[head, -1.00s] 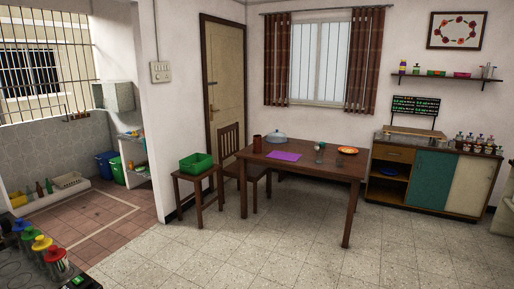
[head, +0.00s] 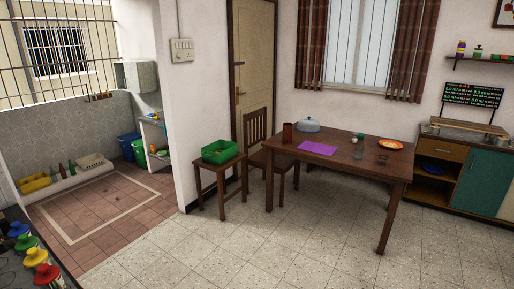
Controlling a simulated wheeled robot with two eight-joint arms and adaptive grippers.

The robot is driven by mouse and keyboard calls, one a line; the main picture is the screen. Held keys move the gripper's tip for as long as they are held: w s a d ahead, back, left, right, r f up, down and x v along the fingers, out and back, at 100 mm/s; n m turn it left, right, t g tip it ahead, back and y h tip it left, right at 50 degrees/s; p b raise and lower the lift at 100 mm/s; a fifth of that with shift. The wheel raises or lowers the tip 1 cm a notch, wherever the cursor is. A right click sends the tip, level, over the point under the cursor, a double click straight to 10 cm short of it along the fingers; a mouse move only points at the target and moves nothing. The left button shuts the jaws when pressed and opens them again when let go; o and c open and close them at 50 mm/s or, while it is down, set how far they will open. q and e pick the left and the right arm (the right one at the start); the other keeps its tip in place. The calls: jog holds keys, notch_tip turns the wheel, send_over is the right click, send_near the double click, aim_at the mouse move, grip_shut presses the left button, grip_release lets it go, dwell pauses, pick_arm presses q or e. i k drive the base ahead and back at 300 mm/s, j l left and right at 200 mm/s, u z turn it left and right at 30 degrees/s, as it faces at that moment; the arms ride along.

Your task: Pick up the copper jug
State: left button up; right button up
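A reddish-brown, upright vessel (head: 287,132), which looks like the copper jug, stands at the left back part of the wooden table (head: 345,155). It is small in view, and I cannot make out a handle or spout. A pale domed lid or dish (head: 309,125) is just to its right, and a purple mat (head: 317,147) lies in front of it. Neither of my grippers shows in the head view.
A stool (head: 219,170) with a green basket (head: 220,152) stands left of the table, beside a wooden chair (head: 257,122). A counter with colored-lidded jars (head: 36,257) is at lower left. Tiled floor (head: 250,245) before the table is clear. A sideboard (head: 480,180) stands right.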

aim_at(287, 131)
jog(key=i, duration=2.6)
jog(key=i+j+z, duration=0.1)
jog(key=i, duration=1.25)
jog(key=i+j, duration=0.15)
jog(key=i, duration=1.15)
